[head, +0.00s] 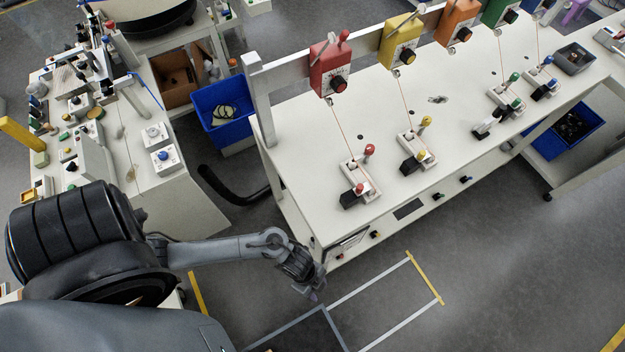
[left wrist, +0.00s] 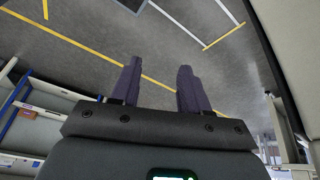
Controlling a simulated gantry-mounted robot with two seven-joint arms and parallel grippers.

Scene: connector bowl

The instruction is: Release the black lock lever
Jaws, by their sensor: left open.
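Several small black blocks or levers sit beside the white fixtures on the long white bench (head: 300,140). One black piece (head: 349,199) is by the red-knobbed fixture, one (head: 410,165) by the yellow, and one (head: 487,129) by the green. I cannot tell which is the lock lever. My left gripper (head: 313,295) hangs over the floor in front of the bench's near left end, apart from all of these. In the left wrist view the left gripper (left wrist: 158,85) is open and empty, with grey floor beyond its fingers. My right gripper is not in view.
Coloured boxes, among them a red one (head: 331,66) and a yellow one (head: 400,40), hang on a rail above the bench. A cluttered side table (head: 180,190) stands at left. A blue bin (head: 223,112) sits between. The floor (head: 480,270) in front is clear.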

